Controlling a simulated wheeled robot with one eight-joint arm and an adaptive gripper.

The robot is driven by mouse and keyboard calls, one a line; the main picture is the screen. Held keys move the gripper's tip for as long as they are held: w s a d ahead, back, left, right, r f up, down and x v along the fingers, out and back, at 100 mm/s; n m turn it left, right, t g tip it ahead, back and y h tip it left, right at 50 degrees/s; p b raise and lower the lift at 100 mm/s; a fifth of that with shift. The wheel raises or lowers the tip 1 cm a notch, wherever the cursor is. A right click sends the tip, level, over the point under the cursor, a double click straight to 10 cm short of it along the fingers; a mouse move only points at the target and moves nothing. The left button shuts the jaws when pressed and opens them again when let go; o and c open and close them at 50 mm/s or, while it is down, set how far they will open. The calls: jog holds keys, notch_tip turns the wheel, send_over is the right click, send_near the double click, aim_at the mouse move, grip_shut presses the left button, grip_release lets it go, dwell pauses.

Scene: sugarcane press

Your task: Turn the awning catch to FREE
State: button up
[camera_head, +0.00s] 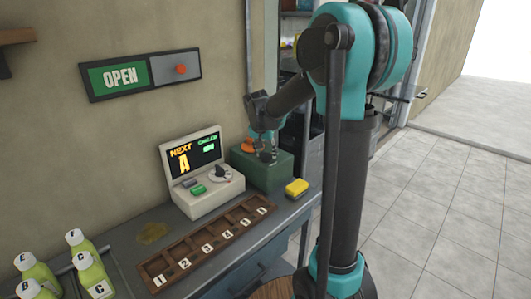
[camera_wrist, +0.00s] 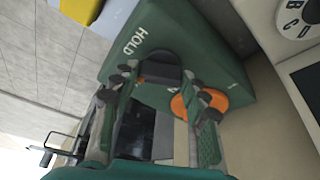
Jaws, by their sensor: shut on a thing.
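The awning catch is a green box (camera_head: 272,172) at the right end of the counter, with an orange and dark turning part on it. In the wrist view its green face (camera_wrist: 185,35) reads HOLD near the upper left edge. A dark handle (camera_wrist: 160,75) and an orange disc (camera_wrist: 184,106) show between my fingers. My gripper (camera_head: 262,148) is down at the catch, and in the wrist view my gripper (camera_wrist: 168,90) has a finger on each side of the handle, shut on it. The FREE mark is not readable, and the handle's exact angle is hard to tell.
A white console (camera_head: 204,195) showing NEXT A stands left of the catch. A yellow sponge-like block (camera_head: 297,187) lies in front of the catch. A numbered wooden tray (camera_head: 215,238) and several labelled bottles (camera_head: 92,276) are on the counter. An OPEN sign (camera_head: 120,77) hangs on the wall.

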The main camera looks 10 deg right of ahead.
jog(key=n+y, duration=0.1)
jog(key=n, duration=0.2)
jog(key=n+y, duration=0.1)
jog(key=n, duration=0.2)
jog(key=shift+d+t, duration=0.2)
jog(key=shift+t, duration=0.1)
jog(key=n+y, duration=0.1)
jog(key=n, duration=0.2)
jog(key=n+g+y, duration=0.1)
jog(key=n, duration=0.2)
jog(key=shift+d+n+y, duration=0.1)
jog(key=shift+n+y, duration=0.2)
jog(key=o, duration=1.2)
jog(key=shift+c, duration=0.2)
jog(key=v, duration=1.2)
